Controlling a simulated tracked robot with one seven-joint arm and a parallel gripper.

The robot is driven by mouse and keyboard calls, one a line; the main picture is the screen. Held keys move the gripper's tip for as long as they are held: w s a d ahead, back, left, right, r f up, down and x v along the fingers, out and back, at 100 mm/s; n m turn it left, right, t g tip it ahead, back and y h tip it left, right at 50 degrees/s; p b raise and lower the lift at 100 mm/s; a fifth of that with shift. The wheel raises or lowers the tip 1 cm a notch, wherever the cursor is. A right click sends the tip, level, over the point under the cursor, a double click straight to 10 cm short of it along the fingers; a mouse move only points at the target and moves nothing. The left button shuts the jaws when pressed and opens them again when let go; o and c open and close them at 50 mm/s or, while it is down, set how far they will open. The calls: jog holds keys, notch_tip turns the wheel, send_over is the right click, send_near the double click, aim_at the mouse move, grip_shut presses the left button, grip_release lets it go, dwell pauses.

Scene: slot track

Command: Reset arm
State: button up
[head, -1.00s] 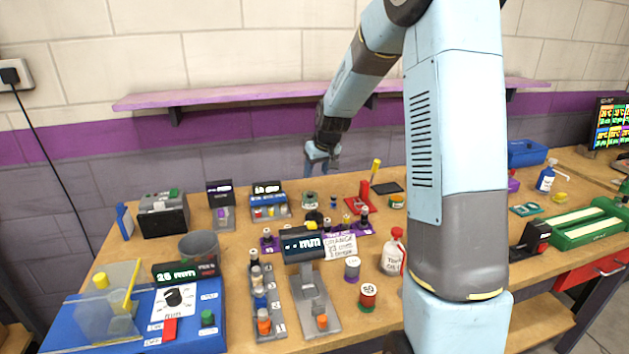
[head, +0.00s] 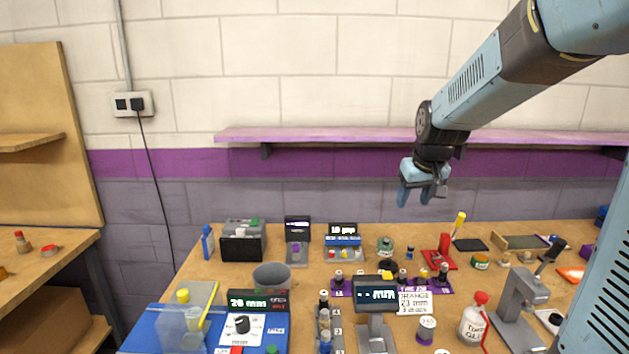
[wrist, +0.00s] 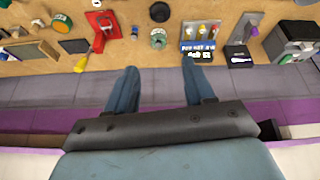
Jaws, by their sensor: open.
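My gripper (head: 422,194) hangs in the air above the back of the workbench (head: 185,283), in front of the wall below the purple shelf. Its two blue fingers are apart with nothing between them. In the wrist view my gripper (wrist: 155,80) also shows open and empty, its fingers reaching toward the back edge of the bench. My arm comes in from the upper right of the head view.
The purple shelf (head: 360,135) runs along the wall close behind my gripper. The bench is crowded: a grey cup (head: 271,275), a red stand (head: 438,260), a glue bottle (head: 474,322) and a blue machine (head: 165,318). A side table (head: 45,262) stands at left. The air around the gripper is clear.

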jog(key=s+r+m, duration=0.1)
jog(key=s+r, duration=0.2)
jog(key=s, duration=2.1)
jog(key=shift+s+r+m+t, duration=0.2)
jog(key=shift+s+m+t, duration=0.1)
jog(key=shift+s, duration=0.1)
